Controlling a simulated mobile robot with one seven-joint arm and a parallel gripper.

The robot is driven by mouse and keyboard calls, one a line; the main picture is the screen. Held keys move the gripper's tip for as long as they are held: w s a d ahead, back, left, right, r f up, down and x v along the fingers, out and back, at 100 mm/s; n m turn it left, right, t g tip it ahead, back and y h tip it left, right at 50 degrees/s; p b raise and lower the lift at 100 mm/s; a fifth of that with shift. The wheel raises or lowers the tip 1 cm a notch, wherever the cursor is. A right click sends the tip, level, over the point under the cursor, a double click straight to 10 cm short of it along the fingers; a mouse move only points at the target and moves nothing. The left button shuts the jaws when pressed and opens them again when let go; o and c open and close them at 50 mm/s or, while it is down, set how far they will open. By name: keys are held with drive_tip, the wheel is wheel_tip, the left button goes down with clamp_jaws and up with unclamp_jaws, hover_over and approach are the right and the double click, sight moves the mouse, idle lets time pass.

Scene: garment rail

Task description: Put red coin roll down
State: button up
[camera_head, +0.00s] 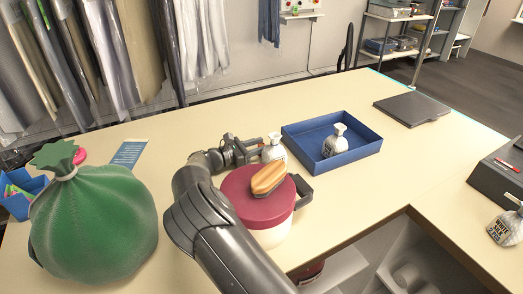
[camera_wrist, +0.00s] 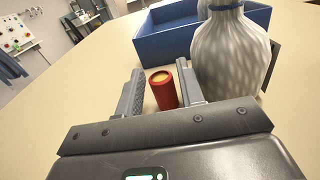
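The red coin roll (camera_wrist: 163,91) shows in the wrist view as a small red cylinder with a tan top. It appears upright, between the two fingers of my gripper (camera_wrist: 158,92). There is a narrow gap between the roll and the left finger; the right finger is very close to it or touching it. The fingers are apart. In the head view my gripper (camera_head: 252,149) is low over the table, behind the maroon-lidded pot, and I cannot make out the roll there.
A white bag-shaped bottle (camera_wrist: 228,52) stands just right of my gripper. A blue tray (camera_head: 350,155) holding another lies beyond. The maroon-lidded pot (camera_head: 238,196) with a brush on top is close to my arm. A green sack (camera_head: 95,225) stands left. Table behind the gripper is clear.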

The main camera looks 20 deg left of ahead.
drive_tip(key=shift+x, duration=1.5)
drive_tip(key=shift+c, duration=0.3)
clamp_jaws()
